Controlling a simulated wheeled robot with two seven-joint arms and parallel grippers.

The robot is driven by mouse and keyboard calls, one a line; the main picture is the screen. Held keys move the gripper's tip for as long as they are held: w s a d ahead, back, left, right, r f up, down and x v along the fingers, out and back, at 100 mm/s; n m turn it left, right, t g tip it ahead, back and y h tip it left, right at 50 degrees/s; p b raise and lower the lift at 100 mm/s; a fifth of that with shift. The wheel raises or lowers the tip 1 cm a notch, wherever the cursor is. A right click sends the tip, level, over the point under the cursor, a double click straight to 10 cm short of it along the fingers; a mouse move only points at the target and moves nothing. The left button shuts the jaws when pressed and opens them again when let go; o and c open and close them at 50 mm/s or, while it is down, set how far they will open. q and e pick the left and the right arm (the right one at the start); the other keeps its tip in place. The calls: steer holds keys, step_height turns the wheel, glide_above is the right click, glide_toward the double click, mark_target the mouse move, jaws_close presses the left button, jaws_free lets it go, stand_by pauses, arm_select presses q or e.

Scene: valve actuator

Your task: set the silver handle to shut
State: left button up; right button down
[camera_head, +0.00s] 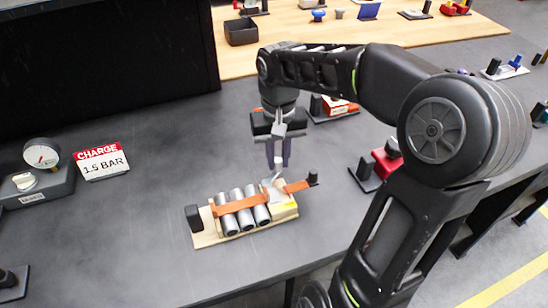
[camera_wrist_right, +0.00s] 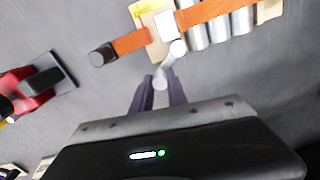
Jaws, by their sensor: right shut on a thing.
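The silver handle (camera_wrist_right: 171,62) runs from the end of a wooden block to between my right fingers in the right wrist view. In the head view a pale metal part of it (camera_head: 279,153) shows between the fingers. My right gripper (camera_wrist_right: 159,90) has purple fingers closed on the handle's rounded end. In the head view the right gripper (camera_head: 278,155) points down, above the right end of the assembly. The valve assembly (camera_head: 205,236) has a light wooden base, silver cylinders and orange straps. My left gripper does not show. The handle's lower joint is partly hidden.
A gauge (camera_head: 41,154) and a sign reading CHARGE 1.5 BAR (camera_head: 101,161) stand at the left. A red device with a black bracket (camera_head: 386,157) is right of the gripper, near my arm.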

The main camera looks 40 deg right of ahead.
mark_target(280, 161)
steer(key=shift+s+m, duration=0.2)
steer(key=shift+m, duration=0.2)
steer(key=c, duration=1.3)
jaws_free()
step_height(280, 161, up, 8)
steer(key=shift+f, duration=0.1)
